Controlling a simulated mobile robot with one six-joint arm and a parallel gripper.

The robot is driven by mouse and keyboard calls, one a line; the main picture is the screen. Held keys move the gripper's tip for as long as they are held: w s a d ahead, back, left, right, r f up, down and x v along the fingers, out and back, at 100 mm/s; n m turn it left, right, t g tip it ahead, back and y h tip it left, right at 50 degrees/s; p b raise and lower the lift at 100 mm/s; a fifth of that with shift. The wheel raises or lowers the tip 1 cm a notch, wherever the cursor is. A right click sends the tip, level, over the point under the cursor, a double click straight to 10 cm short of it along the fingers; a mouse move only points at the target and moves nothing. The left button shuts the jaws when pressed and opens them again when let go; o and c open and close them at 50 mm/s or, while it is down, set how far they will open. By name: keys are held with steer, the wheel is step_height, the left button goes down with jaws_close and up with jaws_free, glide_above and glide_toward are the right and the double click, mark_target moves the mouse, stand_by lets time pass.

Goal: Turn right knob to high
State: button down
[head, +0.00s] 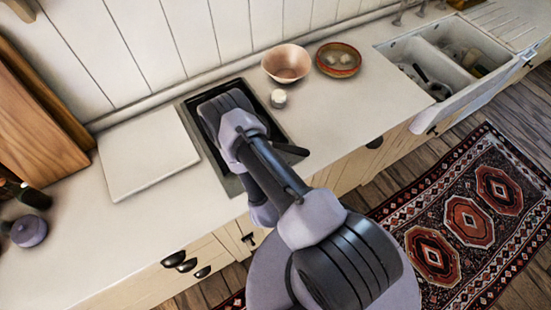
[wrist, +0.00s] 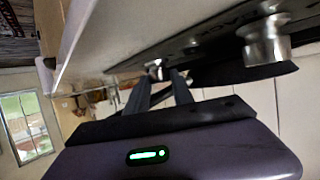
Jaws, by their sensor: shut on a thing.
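In the wrist view, which is turned over, my gripper (wrist: 165,77) reaches to a silver knob (wrist: 155,71) on the dark cooktop panel. Its two fingers are closed around this knob, which appears to be the right one; they partly cover it. A second silver knob (wrist: 265,42) stands nearer the camera, apart from the fingers. In the head view the black cooktop (head: 187,112) is set in the counter, largely covered by my arm. The knobs and my fingertips cannot be made out there. The knob's setting cannot be read.
A pink bowl (head: 287,64), an orange bowl (head: 338,60) and a small white-topped jar (head: 278,98) stand right of the cooktop. A white board (head: 147,155) lies to its left. The sink (head: 438,65) is farther right.

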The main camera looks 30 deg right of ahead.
steer(key=shift+s+d+n+t+y, duration=0.1)
steer(key=shift+d+n+t+y, duration=0.1)
steer(key=shift+n+t+y, duration=0.45)
steer(key=shift+n, duration=0.25)
steer(key=c, duration=1.1)
jaws_free()
